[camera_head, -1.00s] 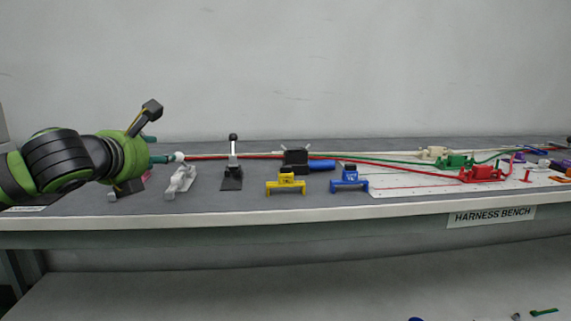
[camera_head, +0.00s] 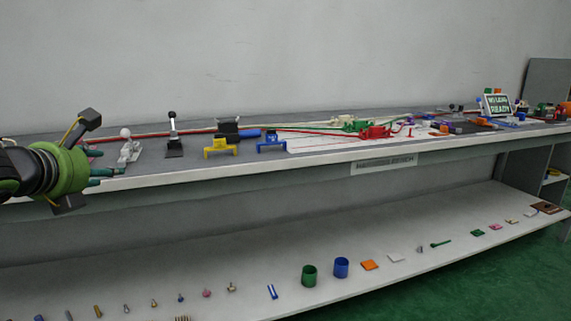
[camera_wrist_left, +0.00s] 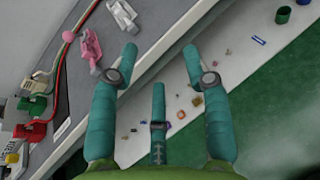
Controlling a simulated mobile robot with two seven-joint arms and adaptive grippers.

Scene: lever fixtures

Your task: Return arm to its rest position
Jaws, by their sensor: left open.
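My left gripper (camera_head: 98,172) is at the left of the head view, by the front edge of the bench (camera_head: 215,172). In the left wrist view the gripper (camera_wrist_left: 160,58) has its teal fingers spread, with nothing between them. A white lever clamp (camera_head: 129,150) stands just beyond the fingers and also shows in the left wrist view (camera_wrist_left: 122,14). A pink lever clamp (camera_wrist_left: 90,46) lies left of the fingers in the wrist view, apart from them. A black-based lever (camera_head: 173,139) stands upright farther right. My right gripper is not in view.
A yellow bracket (camera_head: 220,149) and a blue bracket (camera_head: 271,143) stand along the bench. Red, green and white cables run to connectors on a white board. A lower shelf (camera_head: 340,293) holds cups and several small parts. Green floor shows in front.

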